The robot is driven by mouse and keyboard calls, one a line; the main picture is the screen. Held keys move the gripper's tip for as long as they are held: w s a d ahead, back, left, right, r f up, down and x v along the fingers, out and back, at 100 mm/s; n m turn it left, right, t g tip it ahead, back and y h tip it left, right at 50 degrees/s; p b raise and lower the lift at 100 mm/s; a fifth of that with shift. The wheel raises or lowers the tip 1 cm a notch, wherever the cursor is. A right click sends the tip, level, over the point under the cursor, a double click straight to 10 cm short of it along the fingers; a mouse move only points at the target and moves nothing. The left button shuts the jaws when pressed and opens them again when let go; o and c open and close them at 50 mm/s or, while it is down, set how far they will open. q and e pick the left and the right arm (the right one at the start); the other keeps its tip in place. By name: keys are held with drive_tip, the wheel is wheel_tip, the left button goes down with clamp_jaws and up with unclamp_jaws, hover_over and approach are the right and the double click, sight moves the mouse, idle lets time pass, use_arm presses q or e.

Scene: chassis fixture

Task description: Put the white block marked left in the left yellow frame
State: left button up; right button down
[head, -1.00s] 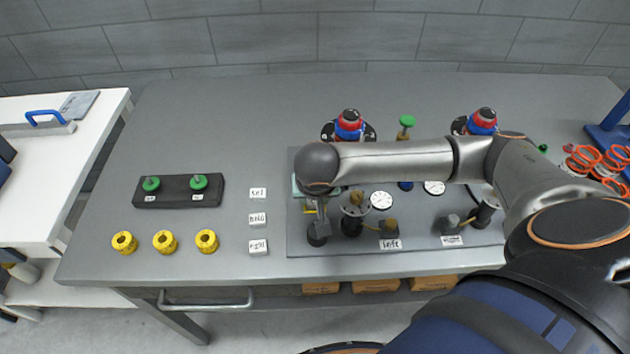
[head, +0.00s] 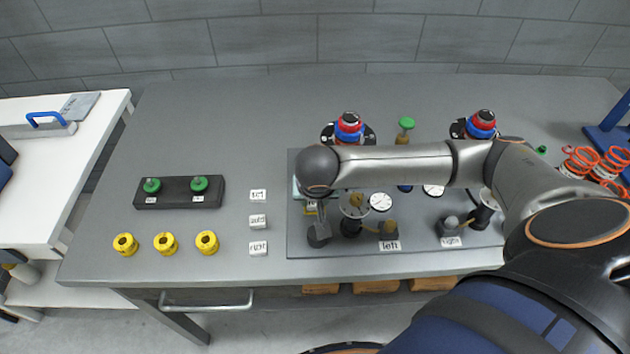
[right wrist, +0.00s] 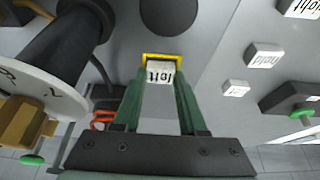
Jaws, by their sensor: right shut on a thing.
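In the right wrist view, a white block (right wrist: 160,74) with upside-down lettering that looks like "left" sits between the green fingertips of my right gripper (right wrist: 161,84). The gripper is shut on it. A yellow frame (right wrist: 161,56) shows along the block's far edge and at its corners. I cannot tell whether the block is down inside the frame or just over it. In the head view my right arm hides the block and most of this yellow frame (head: 310,210). My left gripper is not in view.
Three other white blocks (head: 258,248) lie in a column left of the grey board (head: 300,247). Gauges, dark knobs and "left" (head: 389,246) and "right" (head: 451,242) labels crowd the board. Yellow rings (head: 165,243) and a black holder (head: 178,191) are farther left.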

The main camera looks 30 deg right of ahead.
drive_tip(key=shift+f, duration=0.1)
drive_tip(key=shift+c, duration=1.9)
unclamp_jaws()
drive_tip(key=shift+r, duration=3.5)
